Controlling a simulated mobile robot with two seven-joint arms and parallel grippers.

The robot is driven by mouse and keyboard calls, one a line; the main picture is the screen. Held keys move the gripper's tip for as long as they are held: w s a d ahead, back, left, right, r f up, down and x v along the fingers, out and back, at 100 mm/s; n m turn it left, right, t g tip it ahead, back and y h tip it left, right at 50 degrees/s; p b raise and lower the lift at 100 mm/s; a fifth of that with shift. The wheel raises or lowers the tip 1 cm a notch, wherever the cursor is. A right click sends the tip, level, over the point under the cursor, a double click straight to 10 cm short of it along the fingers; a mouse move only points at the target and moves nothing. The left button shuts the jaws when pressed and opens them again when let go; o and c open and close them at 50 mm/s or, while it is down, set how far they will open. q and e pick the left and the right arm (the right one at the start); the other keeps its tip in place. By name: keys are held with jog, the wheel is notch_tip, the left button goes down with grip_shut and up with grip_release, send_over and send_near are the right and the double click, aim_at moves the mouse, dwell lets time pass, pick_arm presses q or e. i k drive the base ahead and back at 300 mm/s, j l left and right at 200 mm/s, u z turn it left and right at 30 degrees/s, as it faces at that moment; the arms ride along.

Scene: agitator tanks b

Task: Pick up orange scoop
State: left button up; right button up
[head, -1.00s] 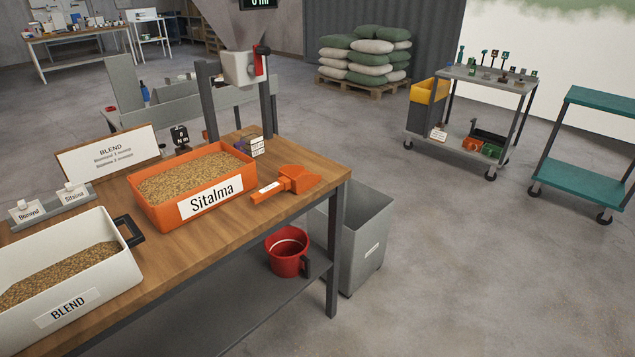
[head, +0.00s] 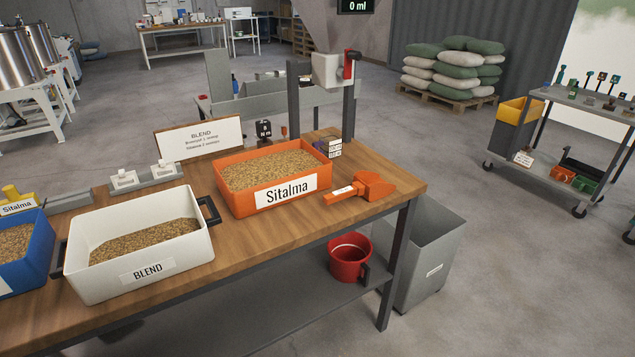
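The orange scoop (head: 370,186) lies on the wooden table near its right end, in the head view. Its handle points left and carries a white label, and its wide bowl is at the right. It sits just right of the orange Sitalma bin (head: 243,206), which holds brown grain, with a small gap between them. Neither of my grippers shows in the view.
A white BLEND bin (head: 198,247) with dark handles and a blue bin (head: 30,273) stand left on the table (head: 290,236). Small labelled boxes (head: 331,147) stand behind the scoop. A red bucket (head: 348,262) sits on the lower shelf, beside a grey bin (head: 428,265).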

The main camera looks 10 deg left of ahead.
aim_at(368, 185)
jog(key=u, duration=1.3)
jog(key=z, duration=1.3)
jog(key=l+u, duration=0.1)
jog(key=u, duration=0.4)
jog(key=i+l+u, duration=0.1)
jog(key=u, duration=0.35)
jog(key=l+u, duration=0.15)
jog(key=u, duration=0.35)
jog(key=l+u, duration=0.6)
jog(key=l, duration=0.2)
jog(key=k, duration=0.05)
